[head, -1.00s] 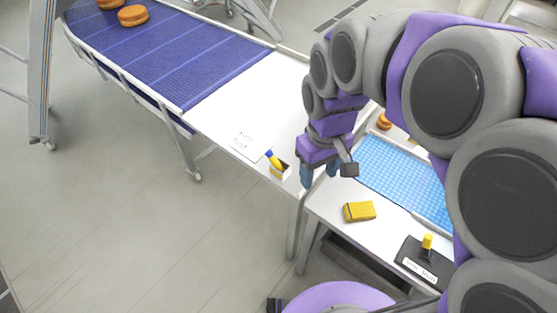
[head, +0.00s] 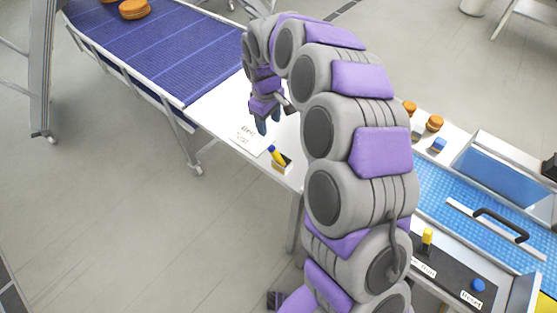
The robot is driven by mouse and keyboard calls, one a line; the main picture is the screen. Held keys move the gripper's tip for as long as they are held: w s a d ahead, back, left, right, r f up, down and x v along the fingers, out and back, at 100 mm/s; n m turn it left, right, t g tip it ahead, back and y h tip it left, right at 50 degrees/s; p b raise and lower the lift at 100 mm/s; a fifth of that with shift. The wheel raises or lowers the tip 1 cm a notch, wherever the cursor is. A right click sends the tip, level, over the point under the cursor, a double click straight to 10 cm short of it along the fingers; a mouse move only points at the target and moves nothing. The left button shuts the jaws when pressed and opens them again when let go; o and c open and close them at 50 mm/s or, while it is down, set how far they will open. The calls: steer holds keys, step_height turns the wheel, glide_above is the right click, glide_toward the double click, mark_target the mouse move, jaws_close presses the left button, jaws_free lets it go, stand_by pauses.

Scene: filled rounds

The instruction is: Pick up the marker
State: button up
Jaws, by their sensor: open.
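The marker (head: 274,153) has a yellow body and a blue cap end. It stands tilted in a small holder (head: 283,163) near the front edge of the white table (head: 222,103). My gripper (head: 268,124) is above the table, behind the marker and a little to its left in the picture, apart from it. Its blue-grey fingers point down and hold nothing that I can see. A white paper with handwriting (head: 243,137) lies on the table to the left of the marker, partly behind my gripper.
A blue conveyor (head: 160,55) with an orange-brown round (head: 134,9) runs at upper left. On the right are a blue mat (head: 440,203), a black-handled tool (head: 497,222), more rounds (head: 434,123) and a panel with a yellow button (head: 427,236). My arm hides part of the table.

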mark_target(274, 150)
steer(key=f, duration=0.3)
steer(key=f+b, duration=0.1)
steer(key=f, duration=0.6)
steer(key=shift+w+d+f, duration=0.2)
steer(key=shift+d, duration=0.05)
steer(key=shift+w+d+f+b, duration=0.15)
steer(key=shift+f+b, duration=0.1)
steer(key=shift+f, duration=0.6)
steer(key=shift+w+d+f+b, duration=0.1)
steer(key=shift+d+f+b, duration=0.15)
steer(key=shift+f, duration=0.6)
steer(key=shift+w+d+f+b, duration=0.1)
steer(key=shift+f+b, duration=0.15)
steer(key=shift+f, duration=0.6)
steer(key=shift+c, duration=0.4)
jaws_close()
